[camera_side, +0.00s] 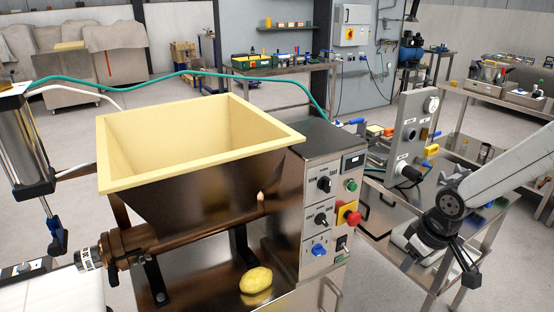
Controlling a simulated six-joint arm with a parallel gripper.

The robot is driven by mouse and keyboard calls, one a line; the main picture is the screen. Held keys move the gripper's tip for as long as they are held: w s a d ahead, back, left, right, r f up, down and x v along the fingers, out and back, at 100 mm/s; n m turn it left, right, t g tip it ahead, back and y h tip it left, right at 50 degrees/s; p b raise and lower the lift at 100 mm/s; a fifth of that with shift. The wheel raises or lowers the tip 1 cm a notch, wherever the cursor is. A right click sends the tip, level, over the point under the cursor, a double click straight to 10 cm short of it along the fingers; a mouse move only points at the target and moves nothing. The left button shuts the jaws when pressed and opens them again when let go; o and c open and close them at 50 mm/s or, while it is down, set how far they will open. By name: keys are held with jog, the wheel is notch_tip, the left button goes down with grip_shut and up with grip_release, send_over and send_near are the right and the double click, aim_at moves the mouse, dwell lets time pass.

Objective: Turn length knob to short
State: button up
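The dough machine's control panel (327,220) faces right of centre. It carries an upper black knob (324,184), a lower black knob (320,219) and a blue knob (319,249), one below the other. Their labels are too small to read, so I cannot tell which is the length knob or its setting. My gripper (471,279) hangs at the right, pointing down, well apart from the panel. Its dark fingers are small, and I cannot tell whether they are open or shut. No object shows in it.
The panel also has a red emergency stop (348,214) on yellow, a green button (351,185) and a small switch (342,243). A cream hopper (200,145) tops the machine. Yellow dough (256,280) lies in front. An upright grey panel (411,130) stands between machine and arm.

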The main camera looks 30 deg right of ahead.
jog(key=w+a+n+t, duration=0.7)
jog(key=w+t, duration=0.3)
jog(key=t, duration=0.5)
jog(key=shift+w+a+f, duration=0.2)
jog(key=shift+a+f, duration=0.05)
jog(key=shift+f, duration=0.15)
dwell(0.4)
jog(key=shift+w, duration=0.2)
